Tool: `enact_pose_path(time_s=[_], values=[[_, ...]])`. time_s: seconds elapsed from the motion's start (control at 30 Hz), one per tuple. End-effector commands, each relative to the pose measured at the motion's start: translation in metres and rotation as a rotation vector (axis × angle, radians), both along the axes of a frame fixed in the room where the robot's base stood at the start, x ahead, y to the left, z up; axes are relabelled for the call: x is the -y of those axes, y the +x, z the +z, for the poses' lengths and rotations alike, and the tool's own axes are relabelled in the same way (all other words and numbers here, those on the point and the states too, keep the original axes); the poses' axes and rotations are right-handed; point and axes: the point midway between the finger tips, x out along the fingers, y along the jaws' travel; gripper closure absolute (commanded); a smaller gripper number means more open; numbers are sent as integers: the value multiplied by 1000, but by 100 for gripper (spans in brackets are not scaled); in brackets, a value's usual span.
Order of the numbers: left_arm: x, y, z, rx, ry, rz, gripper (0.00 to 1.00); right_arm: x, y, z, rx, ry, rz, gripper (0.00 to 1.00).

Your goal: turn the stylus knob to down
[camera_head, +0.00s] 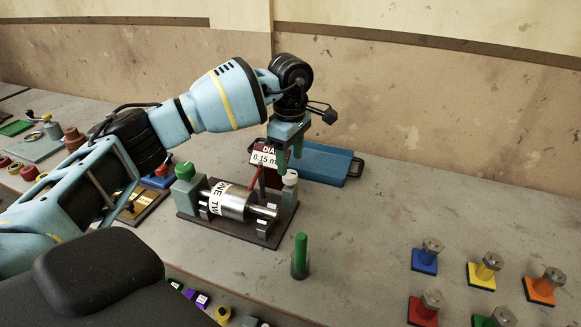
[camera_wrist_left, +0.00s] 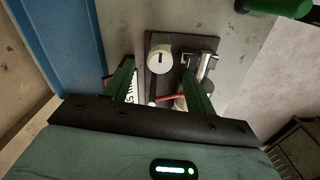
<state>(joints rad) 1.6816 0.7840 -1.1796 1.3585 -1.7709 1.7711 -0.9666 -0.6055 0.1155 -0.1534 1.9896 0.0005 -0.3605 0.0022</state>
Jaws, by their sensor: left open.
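The white round knob (camera_head: 290,177) stands on a grey post at the right end of the dark fixture plate (camera_head: 228,231). In the left wrist view the knob (camera_wrist_left: 159,60) shows a short black mark on its top. My left gripper (camera_head: 290,162) is open and points down over the knob. In the wrist view its green fingers lie on either side of the knob, apart from it. A red stylus arm (camera_head: 254,179) leans over a steel roller (camera_head: 231,200) with a white lettered band. Which setting the mark points to cannot be told. My right gripper is not in view.
A sign reading 0.15 mm (camera_head: 264,157) stands behind the roller. A blue tray (camera_head: 326,168) lies behind the knob. A green upright peg (camera_head: 300,255) stands in front. Several bolts on coloured bases (camera_head: 484,272) are at right. The table between is clear.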

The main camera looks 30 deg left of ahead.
Motion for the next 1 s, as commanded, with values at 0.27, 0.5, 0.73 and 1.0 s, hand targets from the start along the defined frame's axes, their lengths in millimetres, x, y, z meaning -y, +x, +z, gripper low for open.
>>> enact_pose_path(time_s=[0.27, 0.5, 0.73, 1.0], values=[[0, 0, 33, 0, 0, -1, 44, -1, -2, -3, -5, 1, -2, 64], [0, 0, 38, -1, 0, -1, 44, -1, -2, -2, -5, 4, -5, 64], [0, 0, 38, 0, 0, -1, 44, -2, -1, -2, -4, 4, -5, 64], [0, 0, 37, -1, 0, -1, 44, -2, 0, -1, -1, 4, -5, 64]])
